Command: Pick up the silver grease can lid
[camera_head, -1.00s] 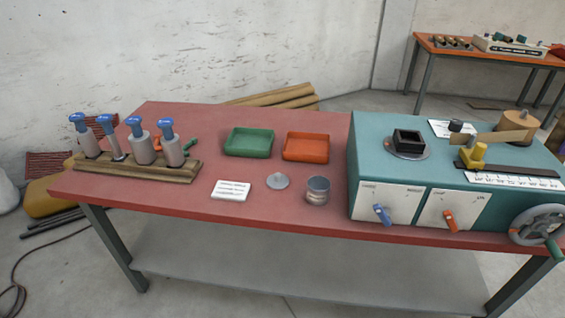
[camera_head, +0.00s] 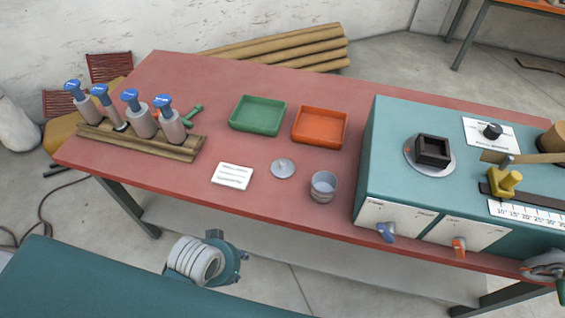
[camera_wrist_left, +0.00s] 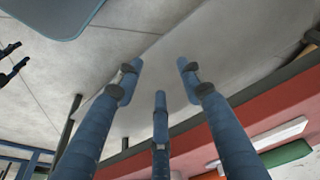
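The silver grease can lid (camera_head: 283,168), a round grey disc with a small knob, lies on the red table in the head view. The open grease can (camera_head: 323,187) stands upright just right of it. My left gripper shows in the head view as a grey wrist and teal housing below the table's front edge, apart from the lid. In the left wrist view my left gripper (camera_wrist_left: 158,76) has three blue fingers spread open and empty. The lid is not discernible there. Dark spread fingers at that view's left edge look like my right gripper (camera_wrist_left: 13,59).
A white card (camera_head: 232,176) lies left of the lid. A green tray (camera_head: 258,127) and an orange tray (camera_head: 320,140) stand behind. A wooden rack (camera_head: 143,144) with bottles is at left, the teal winder (camera_head: 388,135) at right. The table's front edge lies between gripper and lid.

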